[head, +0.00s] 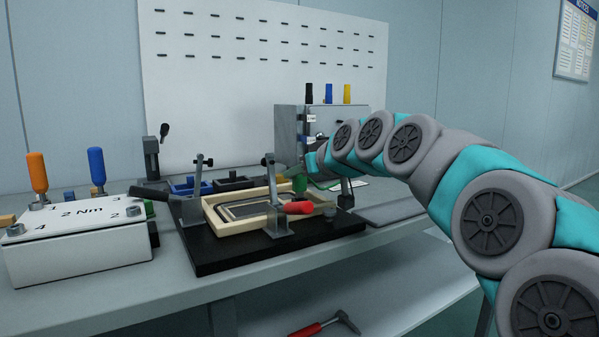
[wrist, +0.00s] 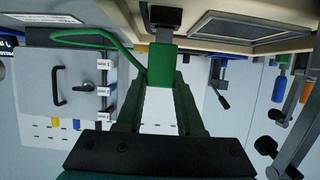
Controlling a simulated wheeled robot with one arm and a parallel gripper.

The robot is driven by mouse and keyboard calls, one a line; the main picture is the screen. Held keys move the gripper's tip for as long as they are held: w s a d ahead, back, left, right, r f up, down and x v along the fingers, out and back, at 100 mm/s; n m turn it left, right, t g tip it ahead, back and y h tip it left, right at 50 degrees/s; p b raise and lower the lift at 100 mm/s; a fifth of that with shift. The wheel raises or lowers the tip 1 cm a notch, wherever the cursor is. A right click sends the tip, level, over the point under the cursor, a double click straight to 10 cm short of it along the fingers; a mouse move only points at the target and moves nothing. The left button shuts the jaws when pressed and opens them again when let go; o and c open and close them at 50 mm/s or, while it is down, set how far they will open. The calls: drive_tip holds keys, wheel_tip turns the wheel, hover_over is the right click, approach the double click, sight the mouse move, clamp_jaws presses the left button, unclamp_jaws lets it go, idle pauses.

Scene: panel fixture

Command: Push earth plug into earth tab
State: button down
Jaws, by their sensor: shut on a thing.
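The green earth plug (wrist: 161,64) is between the fingertips of my gripper (wrist: 161,78) in the wrist view, with a green wire looping off to the left. A narrow grey metal piece, apparently the earth tab (wrist: 164,34), lines up with the plug's far end below a dark block. The plug and tab meet or overlap in the picture; I cannot tell how deep they are engaged. In the head view a green part (head: 300,183) shows by the right end of the cream panel frame (head: 222,226); my fingertips are not clear there.
Clamps with a red handle (head: 298,208) and upright levers stand around the frame on a black base (head: 215,262). A white box (head: 75,248) is at left. A grey cabinet (head: 290,130) stands behind, and a grey pad (head: 392,212) lies at right.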

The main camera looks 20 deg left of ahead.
drive_tip(key=shift+f+b, duration=0.55)
drive_tip(key=shift+f, duration=0.35)
drive_tip(key=shift+c, duration=2.3)
unclamp_jaws()
drive_tip(key=shift+r, duration=0.1)
drive_tip(key=shift+s+d, duration=0.1)
